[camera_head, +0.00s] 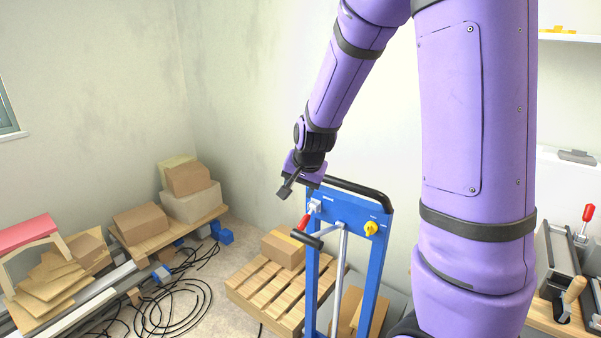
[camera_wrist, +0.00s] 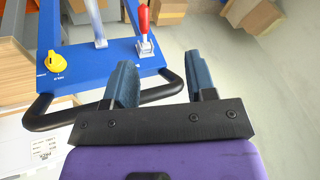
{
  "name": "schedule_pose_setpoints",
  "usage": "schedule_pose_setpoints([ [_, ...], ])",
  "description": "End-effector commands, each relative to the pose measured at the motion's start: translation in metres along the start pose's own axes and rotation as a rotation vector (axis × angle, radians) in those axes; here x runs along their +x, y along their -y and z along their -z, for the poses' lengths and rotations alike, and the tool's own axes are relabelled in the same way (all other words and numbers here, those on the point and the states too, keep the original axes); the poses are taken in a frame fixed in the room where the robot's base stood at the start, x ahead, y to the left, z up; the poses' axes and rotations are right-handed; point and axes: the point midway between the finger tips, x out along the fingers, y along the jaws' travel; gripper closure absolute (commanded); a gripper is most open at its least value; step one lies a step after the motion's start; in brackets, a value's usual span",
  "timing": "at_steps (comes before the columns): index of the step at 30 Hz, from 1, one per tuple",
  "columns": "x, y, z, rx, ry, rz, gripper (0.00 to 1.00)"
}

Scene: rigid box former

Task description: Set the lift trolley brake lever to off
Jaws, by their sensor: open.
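The blue lift trolley (camera_head: 345,207) stands upright in front of me, with a black push handle (camera_head: 345,186) along its top. A red-handled lever (camera_head: 304,222) on a pale base sits at the left end of its blue panel. The lever also shows in the wrist view (camera_wrist: 144,18), beyond the fingertips and apart from them. A yellow knob (camera_head: 371,228) sits at the panel's right end, and in the wrist view (camera_wrist: 55,62) at left. My gripper (camera_head: 284,192) is open and empty, above the left end of the push handle. In the wrist view, its left finger overlaps the handle; contact is unclear.
A wooden pallet (camera_head: 262,290) with a cardboard box (camera_head: 283,249) stands on the floor behind the trolley. More boxes (camera_head: 190,195) are stacked at the back left. Black cables (camera_head: 175,305) lie on the floor at left. A bench with tools (camera_head: 562,290) is at right.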

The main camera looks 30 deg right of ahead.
Motion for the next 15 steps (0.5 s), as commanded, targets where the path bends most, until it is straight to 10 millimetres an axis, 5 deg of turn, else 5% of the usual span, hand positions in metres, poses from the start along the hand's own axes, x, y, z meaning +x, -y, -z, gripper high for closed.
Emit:
schedule_pose_setpoints([
  [15,-0.073,0.005,-0.026,-0.172,0.039,0.058,0.49],
])
